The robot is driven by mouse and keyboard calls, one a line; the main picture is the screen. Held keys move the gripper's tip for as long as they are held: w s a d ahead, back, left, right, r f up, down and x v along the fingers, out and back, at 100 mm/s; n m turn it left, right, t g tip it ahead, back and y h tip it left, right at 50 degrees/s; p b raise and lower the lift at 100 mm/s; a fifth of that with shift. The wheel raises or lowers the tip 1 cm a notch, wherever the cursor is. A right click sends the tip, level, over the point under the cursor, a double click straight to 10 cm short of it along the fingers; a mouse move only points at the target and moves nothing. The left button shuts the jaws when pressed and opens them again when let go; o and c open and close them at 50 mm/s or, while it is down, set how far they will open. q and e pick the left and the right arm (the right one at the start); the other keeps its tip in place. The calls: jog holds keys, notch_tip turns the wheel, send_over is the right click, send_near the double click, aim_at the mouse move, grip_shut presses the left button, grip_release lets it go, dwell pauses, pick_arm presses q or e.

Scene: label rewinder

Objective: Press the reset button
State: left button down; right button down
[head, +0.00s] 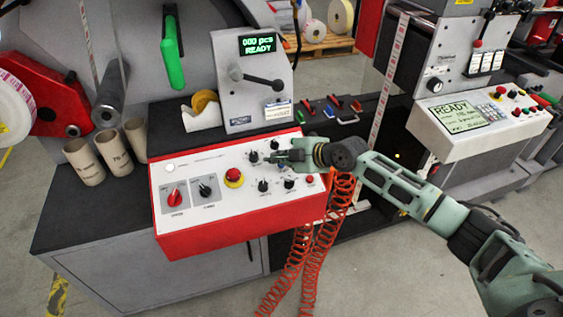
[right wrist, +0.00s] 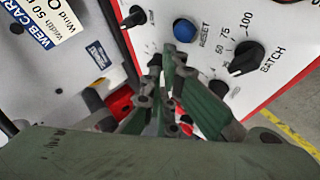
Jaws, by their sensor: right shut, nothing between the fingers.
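The reset button is a round blue button (right wrist: 185,30) on a white panel in the right wrist view, with "RESET" printed beside it. In the head view it is mostly hidden by my right gripper. My right gripper (head: 270,156) is over the white panel face of the red-sided control box (head: 205,240). Its fingers are shut and empty. In the right wrist view the fingertips (right wrist: 168,58) appear just below the blue button in the picture; I cannot tell whether they touch the panel. My left gripper is not in view.
The panel also carries a red emergency knob (head: 234,177), a red switch (head: 174,197) and several black knobs, including the batch knob (right wrist: 246,58). A counter display (head: 257,45) reads "000 pcs READY". Orange coiled hoses (head: 300,265) hang below my right arm. Cardboard cores (head: 85,162) stand left.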

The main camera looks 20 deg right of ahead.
jog(key=r+p, duration=0.1)
jog(key=r, duration=0.1)
jog(key=s+r+p, duration=0.1)
jog(key=r, duration=0.1)
jog(key=shift+s+r+p, duration=0.1)
jog(key=shift+p, duration=0.3)
dwell(0.4)
